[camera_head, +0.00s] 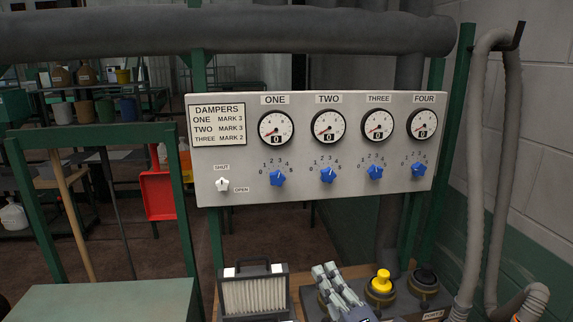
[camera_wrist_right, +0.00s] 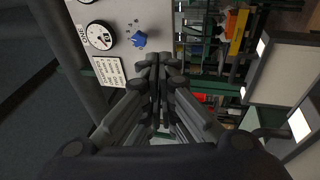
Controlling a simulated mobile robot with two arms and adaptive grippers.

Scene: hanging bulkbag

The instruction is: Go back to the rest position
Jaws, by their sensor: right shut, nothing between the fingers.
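My right gripper (camera_head: 330,272) is in the lower middle of the head view, below the grey damper panel (camera_head: 300,181). It also shows in the right wrist view (camera_wrist_right: 158,62), where its fingers are together with nothing between them. It is apart from the panel. The panel carries several gauges, all reading 0, several blue knobs (camera_head: 327,174) and a white shut/open switch (camera_head: 222,184). A card (camera_head: 217,124) on it lists mark settings for dampers one to three. My left gripper is not in view.
A pleated filter (camera_head: 254,292) stands just left of my right gripper. A yellow-topped knob (camera_head: 382,282) and a dark port (camera_head: 424,284) are to its right. Grey hoses (camera_head: 478,170) hang at the far right. A green-topped table (camera_head: 105,302) is at lower left.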

